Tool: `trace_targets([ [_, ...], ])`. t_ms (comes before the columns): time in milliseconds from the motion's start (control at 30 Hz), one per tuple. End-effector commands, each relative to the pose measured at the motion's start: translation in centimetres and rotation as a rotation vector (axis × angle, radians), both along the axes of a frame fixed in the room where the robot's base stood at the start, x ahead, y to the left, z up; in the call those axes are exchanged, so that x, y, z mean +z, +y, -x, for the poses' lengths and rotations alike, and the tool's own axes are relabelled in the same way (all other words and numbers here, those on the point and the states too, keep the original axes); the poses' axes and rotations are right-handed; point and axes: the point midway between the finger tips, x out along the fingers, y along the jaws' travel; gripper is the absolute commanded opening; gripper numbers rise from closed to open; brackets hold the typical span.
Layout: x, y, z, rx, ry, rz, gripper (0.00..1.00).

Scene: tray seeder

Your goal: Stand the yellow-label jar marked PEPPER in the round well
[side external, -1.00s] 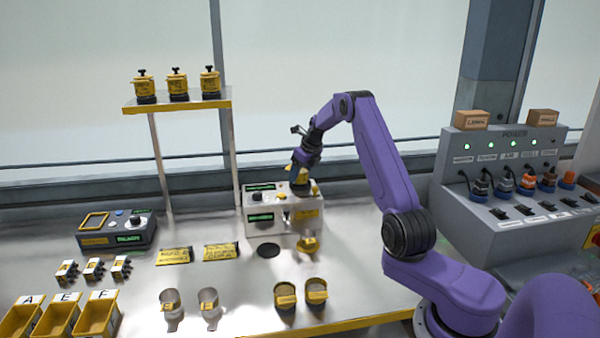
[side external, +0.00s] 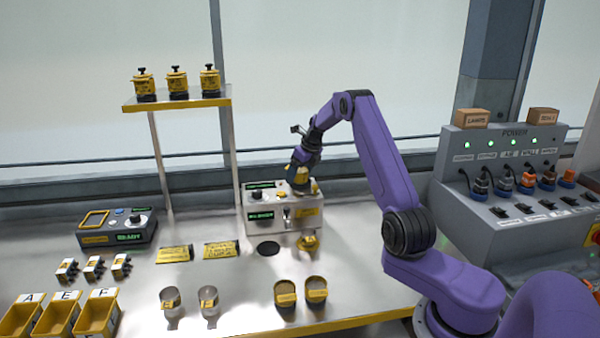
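Two clear jars with yellow labels, a left one (side external: 170,301) and a right one (side external: 209,302), stand at the front of the bench. Two darker-filled jars with yellow labels, a left one (side external: 285,293) and a right one (side external: 316,291), stand to their right. The label words are too small to read, so I cannot tell which is PEPPER. A dark round spot (side external: 268,249) on the bench may be the round well. My gripper (side external: 299,187) is at the top of the grey machine (side external: 285,222), well behind the jars. Its fingers and anything between them are unclear.
A yellow piece (side external: 308,243) sits before the machine. A shelf (side external: 180,106) bears three yellow pots. A control box (side external: 118,234), yellow plates (side external: 221,250), small blocks (side external: 94,268) and lettered yellow bins (side external: 97,316) lie left. A power panel (side external: 505,165) stands right.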

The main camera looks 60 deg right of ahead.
Motion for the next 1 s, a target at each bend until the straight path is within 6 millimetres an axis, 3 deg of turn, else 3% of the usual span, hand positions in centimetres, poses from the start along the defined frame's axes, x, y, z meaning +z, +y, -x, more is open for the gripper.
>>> trace_targets([
  [167,0.1,0.0,0.1,0.0,0.001,0.0,0.89],
  [333,1.6,0.0,0.6,-0.001,-0.002,0.002,0.89],
  [1000,13.9,0.4,5.7,-0.002,-0.002,0.003,0.89],
])
